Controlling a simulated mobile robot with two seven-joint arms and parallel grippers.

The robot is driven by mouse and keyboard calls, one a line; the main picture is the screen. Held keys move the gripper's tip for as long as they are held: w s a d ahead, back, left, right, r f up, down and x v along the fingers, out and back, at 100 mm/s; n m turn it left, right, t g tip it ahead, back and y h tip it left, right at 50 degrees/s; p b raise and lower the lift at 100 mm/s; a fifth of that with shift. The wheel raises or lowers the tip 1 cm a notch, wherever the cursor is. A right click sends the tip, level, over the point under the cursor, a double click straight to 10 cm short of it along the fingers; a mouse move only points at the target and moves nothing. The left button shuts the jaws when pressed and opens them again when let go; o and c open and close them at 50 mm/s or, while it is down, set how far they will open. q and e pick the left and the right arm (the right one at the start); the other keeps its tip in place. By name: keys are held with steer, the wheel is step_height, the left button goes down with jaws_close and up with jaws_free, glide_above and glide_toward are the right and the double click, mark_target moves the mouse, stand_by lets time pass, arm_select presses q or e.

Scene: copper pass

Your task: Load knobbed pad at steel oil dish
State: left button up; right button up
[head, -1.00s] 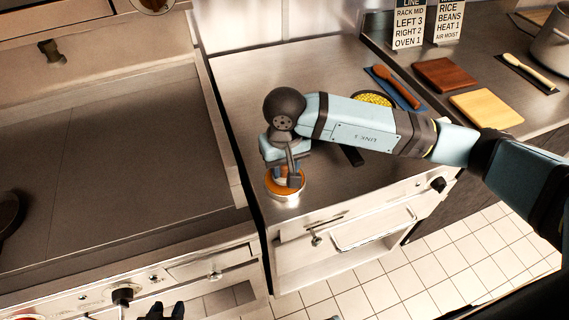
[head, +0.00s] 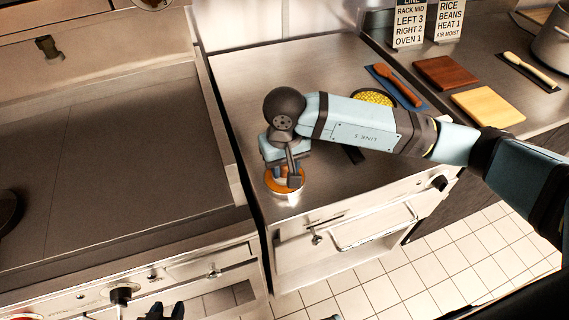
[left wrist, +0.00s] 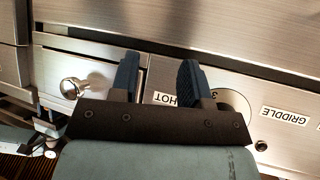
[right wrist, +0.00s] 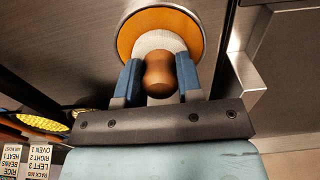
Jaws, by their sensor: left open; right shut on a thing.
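The steel oil dish (head: 287,197) stands near the front edge of the steel counter, with orange oil (right wrist: 130,34) in it. My right gripper (head: 291,178) is over the dish, pointing down. In the right wrist view my right gripper (right wrist: 160,82) is shut on the brown knob of the knobbed pad (right wrist: 159,70). The pad's pale base is within the dish's outline, at or just above the oil; I cannot tell if it touches. My left gripper (head: 165,312) is low at the bottom edge. In the left wrist view it (left wrist: 158,72) is open and empty, facing the griddle front.
The griddle (head: 110,180) lies left of the counter, across a dark gap. A dish of yellow bits (head: 375,97) is partly behind my right arm. Brushes, a brown board (head: 446,73) and a yellow board (head: 487,106) lie further right. Signs stand behind.

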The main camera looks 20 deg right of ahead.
steer(key=shift+s+f+b, duration=0.1)
steer(key=shift+b, duration=0.4)
stand_by(1.7)
steer(key=shift+r+p, duration=0.8)
steer(key=shift+r, duration=2.75)
